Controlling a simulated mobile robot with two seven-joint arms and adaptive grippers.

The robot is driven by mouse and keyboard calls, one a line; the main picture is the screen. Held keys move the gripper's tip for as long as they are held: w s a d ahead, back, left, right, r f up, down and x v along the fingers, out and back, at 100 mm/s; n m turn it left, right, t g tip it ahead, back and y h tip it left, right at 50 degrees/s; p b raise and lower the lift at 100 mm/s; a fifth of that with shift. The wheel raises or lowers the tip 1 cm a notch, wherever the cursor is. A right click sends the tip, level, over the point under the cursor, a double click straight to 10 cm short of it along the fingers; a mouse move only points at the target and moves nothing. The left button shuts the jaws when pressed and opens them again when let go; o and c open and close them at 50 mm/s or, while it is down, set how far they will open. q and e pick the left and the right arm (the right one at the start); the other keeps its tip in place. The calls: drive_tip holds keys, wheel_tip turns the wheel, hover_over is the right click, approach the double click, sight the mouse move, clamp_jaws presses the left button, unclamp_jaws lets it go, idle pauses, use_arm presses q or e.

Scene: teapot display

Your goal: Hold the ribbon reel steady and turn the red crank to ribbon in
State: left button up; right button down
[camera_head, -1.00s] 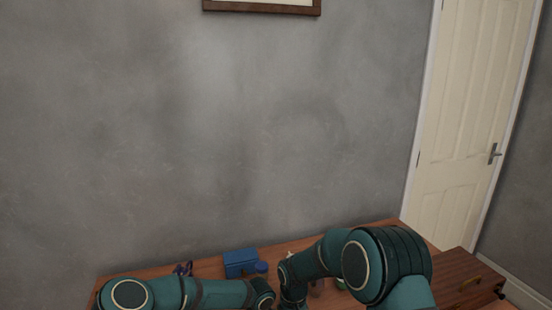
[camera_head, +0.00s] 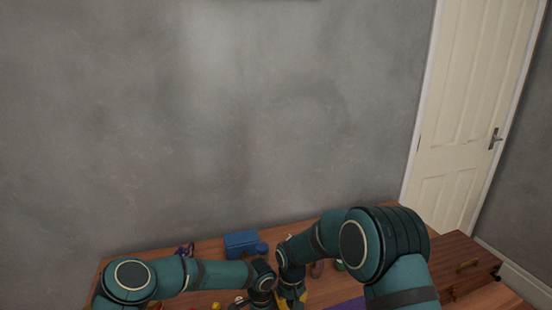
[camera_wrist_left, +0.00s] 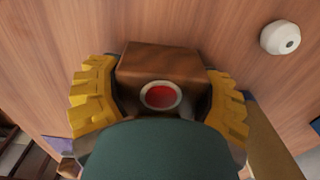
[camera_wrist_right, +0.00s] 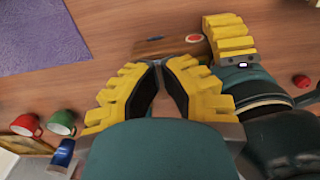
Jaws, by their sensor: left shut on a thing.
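The ribbon reel (camera_wrist_left: 160,65) is a brown wooden block with a red disc (camera_wrist_left: 160,95) in a pale ring on its face, in the left wrist view. My left gripper (camera_wrist_left: 160,88) is shut on it, with yellow fingers on both sides. Part of the reel (camera_wrist_right: 165,46) shows in the right wrist view, beyond my right gripper (camera_wrist_right: 164,66). The right fingertips are close together near the reel; whether they touch it or hold anything is hidden. I cannot make out a crank handle. In the head view, the grippers are low at the centre, the right gripper (camera_head: 290,299) partly in view.
A blue box (camera_head: 241,241) stands at the table's back, and a wooden box (camera_head: 470,262) is at right. A purple mat (camera_wrist_right: 40,34), a red cup (camera_wrist_right: 27,125), a green cup (camera_wrist_right: 61,122) and a red ball (camera_wrist_right: 300,81) lie around. A white round object (camera_wrist_left: 280,37) is near the reel.

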use_arm(q)
drive_tip(key=shift+s+f, duration=0.2)
use_arm(e)
wheel_tip(320, 180, up, 6)
drive_tip(key=shift+s+d, duration=0.15)
drive_tip(key=shift+s, duration=0.05)
idle(0.4)
use_arm(q)
drive_tip(key=o, duration=1.2)
drive_tip(key=shift+o, duration=0.3)
drive_tip(key=shift+w, duration=0.15)
use_arm(e)
drive_tip(key=shift+w+f, duration=0.1)
use_arm(q)
drive_tip(key=shift+r, duration=0.1)
